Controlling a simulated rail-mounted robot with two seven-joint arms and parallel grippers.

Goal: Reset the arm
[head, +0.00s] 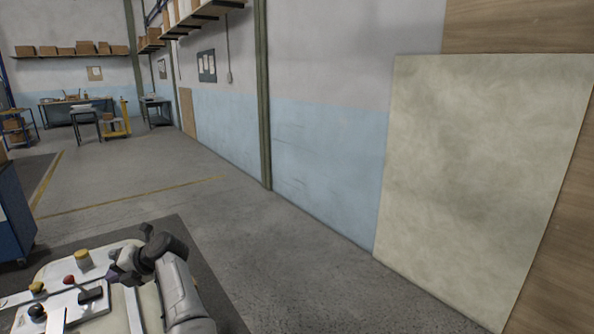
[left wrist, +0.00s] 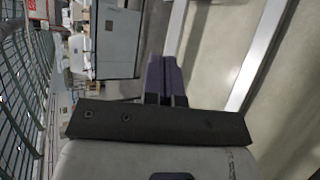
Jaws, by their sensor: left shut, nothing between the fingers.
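My left gripper (head: 117,274) is low in the head view, over my own base. Its arm is folded close, and the gripper is small and partly hidden by its own wrist. In the left wrist view the two dark purple fingers (left wrist: 164,75) lie side by side, shut with nothing between them. My right gripper is in neither view.
A large pale panel (head: 477,170) stands against the right wall. A blue cabinet (head: 12,215) is at the left edge. Workbenches and a yellow cart (head: 116,126) stand far back. The grey floor (head: 240,232) between is clear. The left wrist view shows wire mesh (left wrist: 22,90) at left.

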